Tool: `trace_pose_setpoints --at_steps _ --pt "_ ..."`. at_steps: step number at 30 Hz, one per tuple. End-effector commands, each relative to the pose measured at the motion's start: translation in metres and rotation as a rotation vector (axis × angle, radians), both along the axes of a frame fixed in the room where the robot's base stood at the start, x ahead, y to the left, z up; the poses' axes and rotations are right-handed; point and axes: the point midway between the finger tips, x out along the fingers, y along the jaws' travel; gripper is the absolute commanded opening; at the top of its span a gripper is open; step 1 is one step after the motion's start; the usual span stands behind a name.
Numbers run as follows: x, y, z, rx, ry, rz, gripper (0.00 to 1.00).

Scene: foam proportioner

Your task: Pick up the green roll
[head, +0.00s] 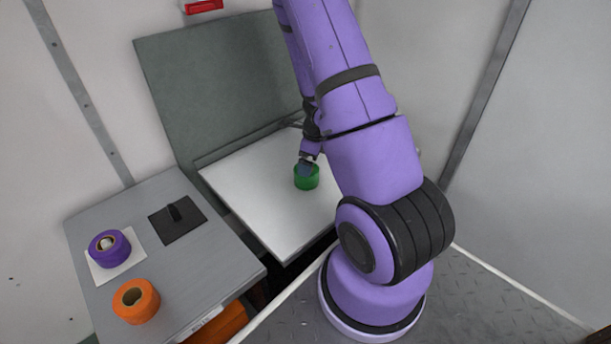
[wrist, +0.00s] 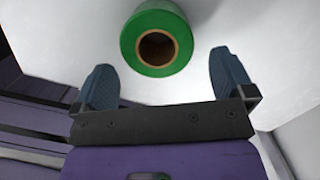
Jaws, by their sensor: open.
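The green roll (head: 307,180) stands on the white table (head: 262,205) in the head view, with my gripper (head: 306,163) right at its far upper side. In the wrist view the green roll (wrist: 157,38) shows its round end and brown core, at the top of the picture. My gripper (wrist: 164,85) is open, its two blue fingers spread wide with nothing between them. The roll lies ahead of the fingertips, roughly centred on the gap. I cannot tell whether a finger touches it.
On the grey counter (head: 200,262) at left are a purple roll (head: 121,252) on a white square, an orange roll (head: 136,301), and a black plate (head: 183,230) with a raised handle. A dark green panel (head: 215,85) stands behind the white table, which is otherwise clear.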

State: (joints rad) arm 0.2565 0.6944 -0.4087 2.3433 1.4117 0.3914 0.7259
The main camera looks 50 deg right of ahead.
Motion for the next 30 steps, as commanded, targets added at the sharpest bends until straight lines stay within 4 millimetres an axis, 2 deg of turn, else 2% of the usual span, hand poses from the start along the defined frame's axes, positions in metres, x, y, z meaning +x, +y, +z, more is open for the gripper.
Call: trace_pose_setpoints --at_steps 8,18,29,30 --pt "0.002 0.002 -0.016 0.0 0.001 0.001 1.0" --pt "0.009 0.008 -0.054 -0.001 0.002 0.001 1.0" --pt "0.01 0.008 -0.059 -0.002 -0.001 0.002 1.0" --pt "0.01 0.008 -0.059 -0.002 -0.001 0.002 0.91"
